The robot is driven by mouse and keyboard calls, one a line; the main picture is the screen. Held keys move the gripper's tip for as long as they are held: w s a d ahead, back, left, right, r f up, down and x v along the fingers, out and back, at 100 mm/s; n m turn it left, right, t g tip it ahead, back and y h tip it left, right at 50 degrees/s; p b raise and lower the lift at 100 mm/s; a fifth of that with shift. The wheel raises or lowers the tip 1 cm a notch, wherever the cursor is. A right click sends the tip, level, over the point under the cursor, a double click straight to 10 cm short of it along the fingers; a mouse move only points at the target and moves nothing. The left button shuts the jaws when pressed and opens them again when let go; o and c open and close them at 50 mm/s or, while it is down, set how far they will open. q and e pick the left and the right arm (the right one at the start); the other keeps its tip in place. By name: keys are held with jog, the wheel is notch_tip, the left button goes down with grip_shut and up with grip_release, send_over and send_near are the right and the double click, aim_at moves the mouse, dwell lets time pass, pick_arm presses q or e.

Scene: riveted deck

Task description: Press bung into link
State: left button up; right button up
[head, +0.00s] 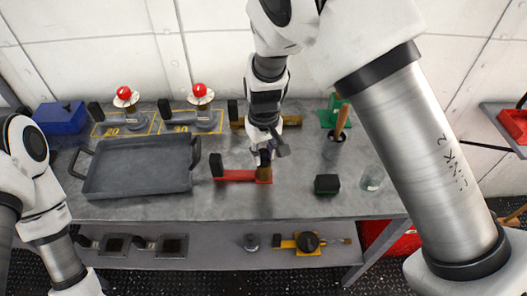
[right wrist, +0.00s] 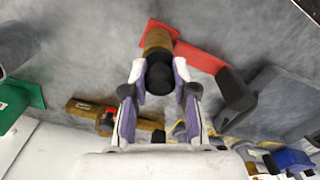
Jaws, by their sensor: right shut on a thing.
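The red link (head: 236,175) lies flat on the grey bench, with a black block (head: 216,165) at its left end. The bung (head: 264,173) is brown with a black top and stands at the link's right end; I cannot tell how deep it sits. In the right wrist view the brown bung (right wrist: 158,41) is over the red link (right wrist: 200,58). My right gripper (head: 265,155) points down and is shut on the bung's black top; its fingers flank it in the right wrist view (right wrist: 160,84). My left arm is at the left edge, its gripper out of view.
A grey tray (head: 140,187) stands left of the link. A black-and-green block (head: 327,184) and a clear cup (head: 372,179) stand to the right. A wooden-handled tool (head: 341,122) stands behind them. Red-knobbed fixtures (head: 200,92) and a brown bar (head: 291,120) are at the back.

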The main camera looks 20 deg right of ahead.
jog(key=shift+a, duration=0.1)
jog(key=shift+d, duration=0.3)
jog(key=shift+a+p, duration=0.2)
jog(key=shift+p, duration=0.15)
jog(key=shift+d, duration=0.1)
jog(key=shift+f, duration=0.4)
dwell(0.8)
jog(key=o, duration=1.1)
jog(key=shift+c, duration=0.2)
jog(key=shift+r, duration=0.1)
